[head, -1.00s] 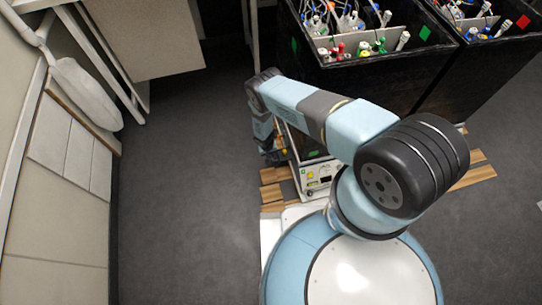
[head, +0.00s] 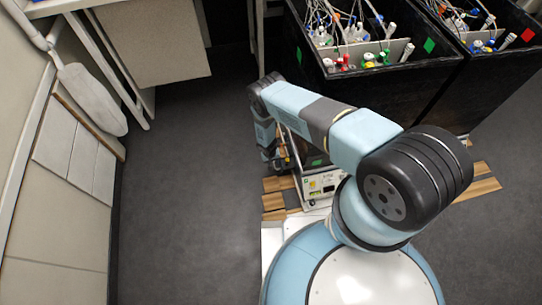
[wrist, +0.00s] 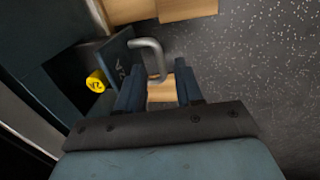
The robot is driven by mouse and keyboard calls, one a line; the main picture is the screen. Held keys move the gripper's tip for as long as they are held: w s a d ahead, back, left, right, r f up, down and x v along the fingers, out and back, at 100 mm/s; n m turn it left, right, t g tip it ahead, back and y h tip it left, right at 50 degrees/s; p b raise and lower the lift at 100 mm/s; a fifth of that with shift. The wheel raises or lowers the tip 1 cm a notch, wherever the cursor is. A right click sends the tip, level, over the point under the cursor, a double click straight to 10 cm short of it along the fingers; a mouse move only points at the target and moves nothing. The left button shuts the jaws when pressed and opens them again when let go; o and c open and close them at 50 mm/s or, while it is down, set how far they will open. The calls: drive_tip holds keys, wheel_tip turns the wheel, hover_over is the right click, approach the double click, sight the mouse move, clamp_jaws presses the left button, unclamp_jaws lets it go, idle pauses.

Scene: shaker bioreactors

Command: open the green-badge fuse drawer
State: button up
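In the wrist view a dark drawer front (wrist: 119,60) carries a grey bent bar handle (wrist: 147,46). My gripper (wrist: 158,88) is open, with its two dark fingers on either side of the lower end of the handle. A gap shows around the bar, and I cannot tell whether either finger touches it. No green badge shows in the wrist view. In the head view a small green badge (head: 316,162) shows on the equipment box (head: 322,186) beneath my arm. My arm hides the gripper and handle there.
A yellow round knob (wrist: 96,81) sits beside the drawer front. Wooden slats (head: 276,201) lie under the equipment. The grey floor (head: 190,200) at left is clear.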

wheel_tip(320, 180, up, 12)
drive_tip(key=a, duration=0.2)
drive_tip(key=shift+s, duration=0.2)
drive_tip(key=shift+r, duration=0.1)
idle(0.6)
